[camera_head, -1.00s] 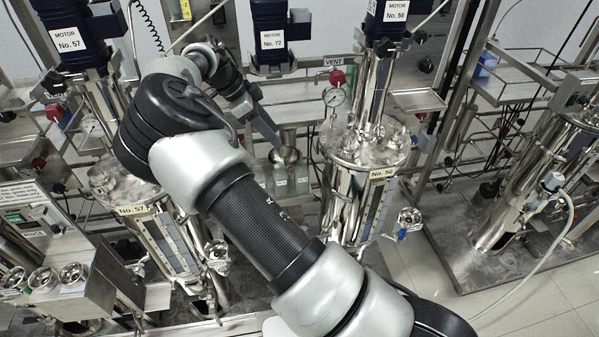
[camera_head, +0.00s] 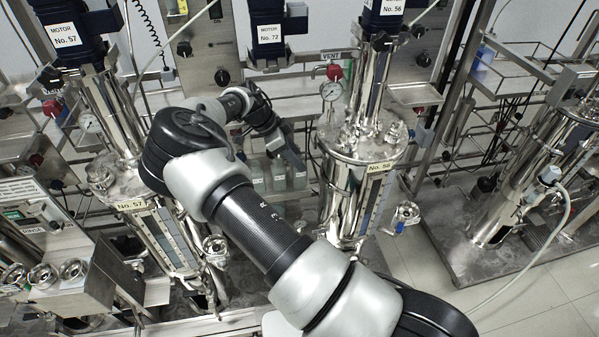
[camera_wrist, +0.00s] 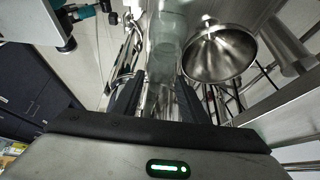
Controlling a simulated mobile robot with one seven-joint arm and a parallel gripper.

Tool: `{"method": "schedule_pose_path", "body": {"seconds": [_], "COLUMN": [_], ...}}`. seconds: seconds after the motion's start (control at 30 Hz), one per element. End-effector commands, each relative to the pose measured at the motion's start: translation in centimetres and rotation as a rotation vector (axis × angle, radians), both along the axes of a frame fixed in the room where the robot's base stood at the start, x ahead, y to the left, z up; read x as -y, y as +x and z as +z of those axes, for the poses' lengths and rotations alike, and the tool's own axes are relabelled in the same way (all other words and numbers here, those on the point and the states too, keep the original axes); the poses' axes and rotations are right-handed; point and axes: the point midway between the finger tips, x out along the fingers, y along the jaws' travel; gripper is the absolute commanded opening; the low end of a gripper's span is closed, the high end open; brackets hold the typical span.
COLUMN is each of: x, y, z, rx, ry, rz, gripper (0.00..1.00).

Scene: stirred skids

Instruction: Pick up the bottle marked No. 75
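Several clear bottles with pale labels (camera_head: 279,175) stand in a row on a shelf between the two steel vessels in the head view. Their numbers are too small to read, so I cannot tell which is No. 75.
The steel vessel No. 56 (camera_head: 345,200) stands close right of my gripper, and vessel No. 57 (camera_head: 165,240) stands to the left. A steel funnel-shaped bowl (camera_wrist: 219,54) is right of the fingers in the wrist view. Motor No. 72 (camera_head: 267,35) hangs above, behind the bottles.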

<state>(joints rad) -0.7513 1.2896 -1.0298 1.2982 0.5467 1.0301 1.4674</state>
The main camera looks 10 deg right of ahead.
Motion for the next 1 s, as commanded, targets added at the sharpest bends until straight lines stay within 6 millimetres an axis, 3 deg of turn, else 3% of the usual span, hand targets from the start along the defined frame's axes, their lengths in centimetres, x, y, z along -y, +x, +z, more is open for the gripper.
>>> {"method": "schedule_pose_path", "body": {"seconds": [0.13, 0.33, 0.37, 0.5, 0.53, 0.83, 1.0], "x": [1.0, 1.0, 1.0, 1.0, 1.0, 1.0, 1.0], "y": [-0.1, 0.0, 0.0, 0.0, 0.0, 0.0, 0.0], "z": [-1.7, -1.9, -1.9, -1.9, -1.9, -1.6, -0.3], "rx": [-0.001, 0.000, 0.000, 0.000, 0.000, 0.000, 0.000], "ry": [-0.001, 0.001, 0.001, 0.001, 0.001, 0.001, 0.002], "rz": [-0.002, -0.001, 0.000, 0.000, 0.000, 0.000, -0.001], "gripper": [0.39, 0.39, 0.38, 0.14, 0.13, 0.13, 0.13]}}
